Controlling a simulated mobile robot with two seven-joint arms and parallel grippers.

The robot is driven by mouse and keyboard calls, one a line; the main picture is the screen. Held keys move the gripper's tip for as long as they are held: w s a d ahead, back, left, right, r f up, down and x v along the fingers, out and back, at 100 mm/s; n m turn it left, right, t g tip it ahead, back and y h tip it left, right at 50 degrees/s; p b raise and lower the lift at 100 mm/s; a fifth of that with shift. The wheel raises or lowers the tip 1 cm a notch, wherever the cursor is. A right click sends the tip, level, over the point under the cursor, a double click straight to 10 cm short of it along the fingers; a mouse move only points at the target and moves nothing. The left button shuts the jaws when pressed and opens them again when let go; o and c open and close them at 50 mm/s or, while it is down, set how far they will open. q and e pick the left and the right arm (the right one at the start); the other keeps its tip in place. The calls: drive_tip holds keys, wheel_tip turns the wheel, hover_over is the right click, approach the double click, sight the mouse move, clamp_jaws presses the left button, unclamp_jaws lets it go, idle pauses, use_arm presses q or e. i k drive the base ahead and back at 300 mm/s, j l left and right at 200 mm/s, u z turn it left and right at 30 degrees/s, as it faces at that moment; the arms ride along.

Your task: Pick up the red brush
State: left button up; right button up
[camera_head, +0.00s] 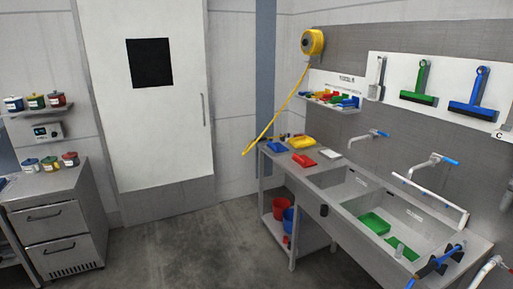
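A red item (303,161), which looks like the red brush, lies flat on the left end of the steel sink counter (284,165). A blue item (277,147) is left of it, a yellow one (301,142) behind it and a white one (330,153) to its right, all on the same counter. Small red pieces also show among mixed colours on the wall shelf (333,106); they are too small to tell apart. Neither of my grippers shows in the head view.
Green trays (374,223) lie in the sink basins. Taps (366,136) reach out from the wall over the sink. A yellow hose (276,112) hangs down near the counter's left end. Red and blue buckets stand below the counter. The floor (200,250) in front is clear.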

sight(326, 97)
drive_tip(key=i, duration=2.35)
drive_tip(key=i+z, duration=0.5)
drive_tip(key=i+j+z, duration=0.3)
drive_tip(key=z, duration=0.2)
drive_tip(key=i+j+z, duration=1.35)
drive_tip(key=j, duration=0.15)
drive_tip(key=i+j+z, duration=0.15)
drive_tip(key=j, duration=0.15)
drive_tip(key=j+z, duration=0.2)
drive_tip(key=i+j, duration=0.05)
drive_tip(key=j, duration=0.05)
